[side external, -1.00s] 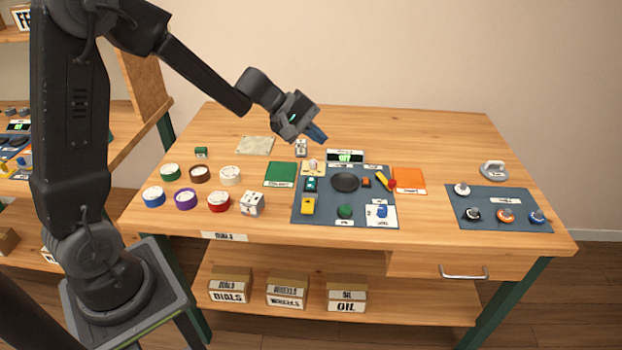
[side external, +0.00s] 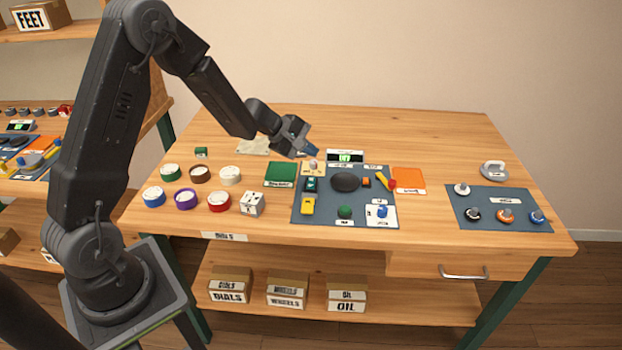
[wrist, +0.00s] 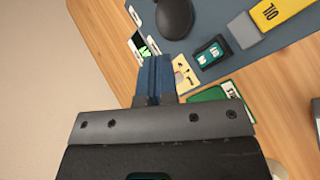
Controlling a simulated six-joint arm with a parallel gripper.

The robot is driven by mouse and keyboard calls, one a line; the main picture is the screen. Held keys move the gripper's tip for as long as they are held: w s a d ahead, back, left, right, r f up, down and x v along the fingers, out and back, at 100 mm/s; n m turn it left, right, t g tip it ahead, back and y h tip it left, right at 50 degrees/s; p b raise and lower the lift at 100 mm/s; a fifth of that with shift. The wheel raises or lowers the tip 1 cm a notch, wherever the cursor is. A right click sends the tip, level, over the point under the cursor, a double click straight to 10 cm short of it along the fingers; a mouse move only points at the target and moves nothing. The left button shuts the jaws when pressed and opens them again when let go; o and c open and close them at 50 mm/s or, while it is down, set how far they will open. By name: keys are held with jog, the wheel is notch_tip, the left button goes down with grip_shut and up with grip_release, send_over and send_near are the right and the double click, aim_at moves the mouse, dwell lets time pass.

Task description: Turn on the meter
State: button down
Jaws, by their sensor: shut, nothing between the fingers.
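The meter (side external: 345,156) is a dark box with a green lit display at the back of the blue-grey mat; its characters are too small to read surely. It also shows in the wrist view (wrist: 142,43), just beyond the fingertips. In front and left of it is a cream plate (side external: 305,170) with a small pale knob (side external: 313,164). The plate also shows in the wrist view (wrist: 185,77), right beside the fingers. My gripper (side external: 314,152) is shut and empty, with blue fingertips just above and behind the knob. In the wrist view the fingers (wrist: 154,62) are together; I cannot tell whether they touch anything.
The mat (side external: 325,212) holds a black round pad (side external: 345,182), a teal part, a yellow OIL block (side external: 308,206) and a green knob. A green card (side external: 281,174) lies left, an orange one (side external: 408,178) right. Several round dials stand farther left.

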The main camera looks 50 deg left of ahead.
aim_at(310, 181)
jog(key=shift+w+a+f, duration=0.15)
jog(key=shift+w+f, duration=0.05)
jog(key=shift+f, duration=1.1)
jog(key=shift+w+a+f, duration=0.15)
jog(key=shift+a+f, duration=0.05)
jog(key=shift+f, duration=1.05)
jog(key=shift+w+a+f, duration=0.15)
jog(key=shift+w+f, duration=0.05)
jog(key=shift+f, duration=1.1)
jog(key=shift+f, duration=0.1)
jog(key=shift+f, duration=0.3)
jog(key=shift+w+a+f, duration=0.1)
jog(key=shift+f, duration=0.3)
jog(key=shift+r, duration=0.15)
jog(key=shift+r, duration=0.65)
jog(key=shift+r, duration=0.1)
jog(key=shift+s+d+r, duration=0.15)
jog(key=shift+r, duration=0.65)
jog(key=shift+s+d+r, duration=0.15)
jog(key=shift+r, duration=0.65)
jog(key=shift+s+d+r, duration=0.15)
jog(key=shift+r, duration=0.65)
